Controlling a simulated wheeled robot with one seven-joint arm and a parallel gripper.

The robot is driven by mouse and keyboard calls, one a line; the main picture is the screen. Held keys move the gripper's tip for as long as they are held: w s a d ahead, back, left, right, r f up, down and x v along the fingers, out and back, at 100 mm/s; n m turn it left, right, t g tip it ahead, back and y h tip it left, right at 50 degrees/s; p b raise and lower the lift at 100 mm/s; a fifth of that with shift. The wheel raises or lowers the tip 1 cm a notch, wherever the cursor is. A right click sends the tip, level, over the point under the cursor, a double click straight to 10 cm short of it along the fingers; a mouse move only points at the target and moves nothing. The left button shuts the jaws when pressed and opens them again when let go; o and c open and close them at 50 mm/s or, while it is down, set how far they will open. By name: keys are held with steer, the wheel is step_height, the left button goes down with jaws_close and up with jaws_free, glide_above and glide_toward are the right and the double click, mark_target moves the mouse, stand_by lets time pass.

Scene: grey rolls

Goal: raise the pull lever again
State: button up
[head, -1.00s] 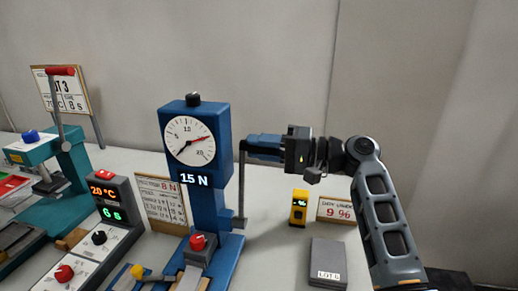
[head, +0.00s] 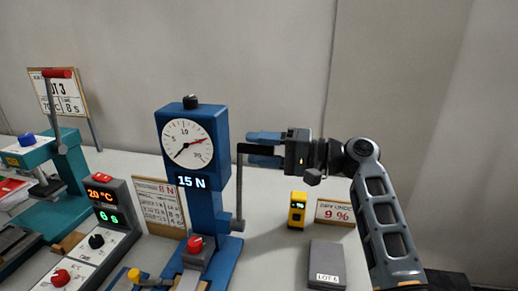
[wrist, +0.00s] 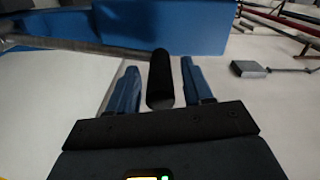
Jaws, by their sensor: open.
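The pull lever (head: 239,195) is a grey upright rod on the right side of the blue gauge stand (head: 204,205). Its black handle (head: 256,149) sticks out to the right near the top, level with the dial's lower part. My gripper (head: 252,150) is open, with one blue finger above the handle and one below. In the wrist view the black handle (wrist: 160,85) lies between the two spread fingers, with a gap on each side.
A teal press (head: 60,160) with a red-tipped lever stands at the left, beside a control box (head: 108,205). A yellow meter (head: 297,210), a 9 % card (head: 334,211) and a grey LOT block (head: 326,262) sit below my arm. A wall is behind.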

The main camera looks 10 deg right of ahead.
steer(key=b+v, duration=0.1)
steer(key=v, duration=0.6)
steer(key=shift+d, duration=0.25)
steer(key=shift+s, duration=0.15)
